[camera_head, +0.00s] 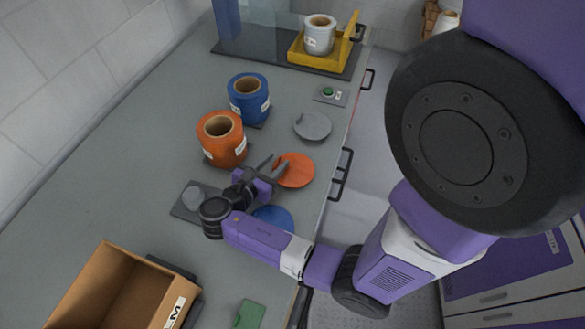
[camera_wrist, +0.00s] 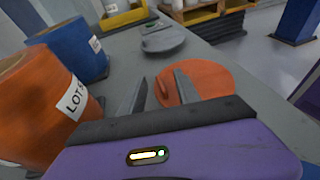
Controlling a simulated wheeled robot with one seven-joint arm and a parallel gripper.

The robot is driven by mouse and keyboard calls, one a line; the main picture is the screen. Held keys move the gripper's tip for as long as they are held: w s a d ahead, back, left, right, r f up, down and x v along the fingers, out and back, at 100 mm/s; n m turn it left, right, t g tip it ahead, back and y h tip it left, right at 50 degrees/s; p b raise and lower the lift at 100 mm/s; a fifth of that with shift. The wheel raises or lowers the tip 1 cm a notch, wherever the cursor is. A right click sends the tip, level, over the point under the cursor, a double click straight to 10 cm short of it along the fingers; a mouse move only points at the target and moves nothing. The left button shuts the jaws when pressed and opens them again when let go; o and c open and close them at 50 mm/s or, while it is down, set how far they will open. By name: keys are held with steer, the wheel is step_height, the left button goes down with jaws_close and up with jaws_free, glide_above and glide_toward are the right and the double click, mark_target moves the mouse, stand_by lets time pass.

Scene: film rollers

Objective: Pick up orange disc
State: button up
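The orange disc (camera_head: 296,171) lies flat on the grey counter, right of the orange roller. My gripper (camera_head: 276,162) is low over the counter at the disc's left edge, with its fingers apart. In the wrist view the orange disc (camera_wrist: 205,82) is ahead of the gripper (camera_wrist: 160,88). The right finger overlaps the disc in the picture and the left finger is to its left. Nothing is seen held between the fingers. Whether a finger touches the disc cannot be told.
An orange roller (camera_head: 222,138) and a blue roller (camera_head: 249,98) stand to the left. A grey disc (camera_head: 312,126) lies beyond, and a blue disc (camera_head: 273,217) is partly hidden by my arm. A cardboard box (camera_head: 118,290) stands at front left. The counter edge is close at right.

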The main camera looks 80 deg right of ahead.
steer(key=shift+d, duration=0.1)
jaws_close()
stand_by(0.4)
